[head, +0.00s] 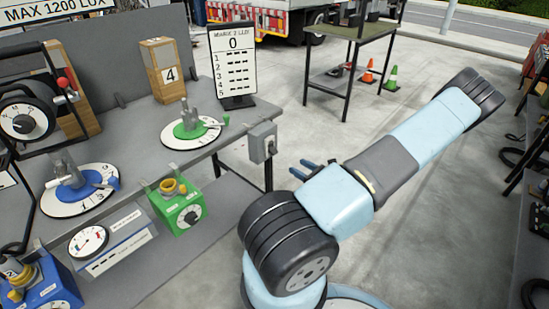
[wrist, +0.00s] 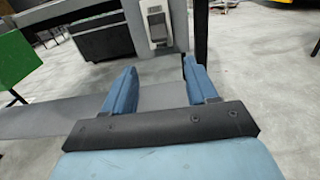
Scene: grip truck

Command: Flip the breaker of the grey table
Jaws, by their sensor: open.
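The breaker (head: 263,142) is a small grey box with a switch on its front, fixed at the right end of the grey table (head: 222,143). In the wrist view the breaker (wrist: 157,24) shows at top centre, beyond and between my fingertips, with a pale plate and a darker switch part in it. The switch position is too small to tell. My gripper (head: 312,167) is to the right of the breaker in the head view, its blue fingers pointing toward it. In the wrist view my gripper (wrist: 160,80) is open and empty, apart from the breaker.
On the grey table stand a green dial valve (head: 192,127), a blue dial valve (head: 80,185), a wooden block marked 4 (head: 161,70) and a sign (head: 232,60). A green box (head: 180,208) sits lower. A metal table (head: 345,35) stands behind.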

